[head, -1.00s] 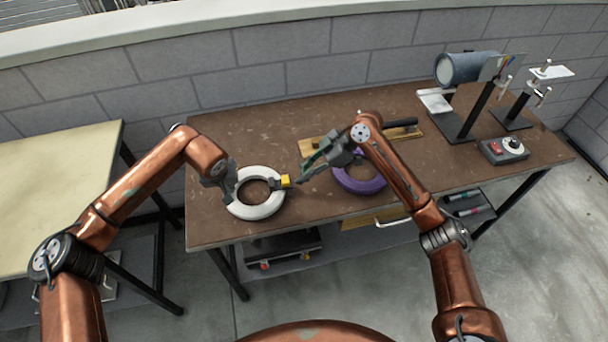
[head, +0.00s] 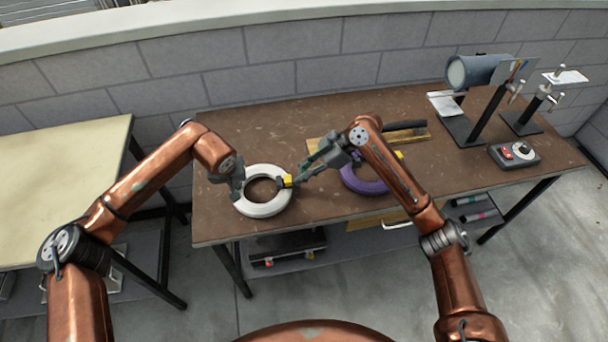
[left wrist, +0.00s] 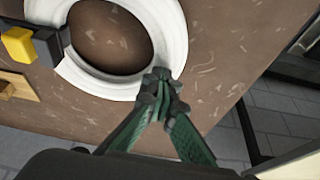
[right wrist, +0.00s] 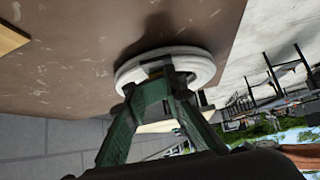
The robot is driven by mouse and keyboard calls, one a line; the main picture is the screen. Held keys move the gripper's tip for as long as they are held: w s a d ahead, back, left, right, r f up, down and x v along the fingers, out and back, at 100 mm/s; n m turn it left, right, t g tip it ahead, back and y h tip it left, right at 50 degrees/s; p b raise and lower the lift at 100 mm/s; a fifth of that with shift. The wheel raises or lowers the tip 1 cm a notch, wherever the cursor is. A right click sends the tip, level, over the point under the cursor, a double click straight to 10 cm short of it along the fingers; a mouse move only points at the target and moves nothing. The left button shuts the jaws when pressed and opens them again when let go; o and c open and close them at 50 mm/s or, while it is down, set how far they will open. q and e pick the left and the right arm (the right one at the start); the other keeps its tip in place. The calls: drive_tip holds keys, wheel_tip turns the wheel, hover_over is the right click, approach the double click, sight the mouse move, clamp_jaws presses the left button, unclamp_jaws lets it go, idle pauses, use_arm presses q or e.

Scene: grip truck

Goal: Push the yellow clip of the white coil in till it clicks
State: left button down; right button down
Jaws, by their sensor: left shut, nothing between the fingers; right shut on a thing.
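The white coil (head: 262,209) lies flat on the brown workbench; it also shows in the left wrist view (left wrist: 160,25) and right wrist view (right wrist: 200,65). Its yellow clip (head: 287,181) sits on a black piece at the coil's right side, and shows in the left wrist view (left wrist: 17,44). My left gripper (left wrist: 160,80) is shut and empty, its tips at the coil's outer edge, on the side opposite the clip. My right gripper (head: 299,181) is shut at the clip's outer end; its fingertips (right wrist: 158,73) largely hide what they hold.
A purple coil (head: 362,183) with a yellow clip lies right of the white one, partly under my right arm. A wooden board (head: 318,148) lies behind. A blue-grey cylinder (head: 475,71) on a stand and a switch box (head: 513,154) are at right. The bench's front-left is clear.

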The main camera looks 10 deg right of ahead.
use_arm(q)
drive_tip(key=shift+a+f, duration=0.15)
drive_tip(key=shift+f, duration=0.25)
use_arm(e)
drive_tip(key=shift+d, duration=0.15)
drive_tip(key=shift+d+f+v, duration=0.1)
drive_tip(key=shift+v, duration=0.75)
drive_tip(key=shift+d+f+v, duration=0.15)
drive_tip(key=shift+v, duration=0.65)
wheel_tip(320, 180, up, 7)
use_arm(q)
drive_tip(key=c, duration=2.7)
unclamp_jaws()
drive_tip(key=o, duration=0.6)
drive_tip(key=shift+f, duration=0.1)
use_arm(e)
drive_tip(key=shift+w+f, duration=0.1)
use_arm(q)
drive_tip(key=shift+o, duration=0.3)
drive_tip(key=shift+o, duration=0.8)
drive_tip(key=o, duration=0.6)
drive_tip(key=shift+r, duration=0.25)
drive_tip(key=shift+c, duration=0.2)
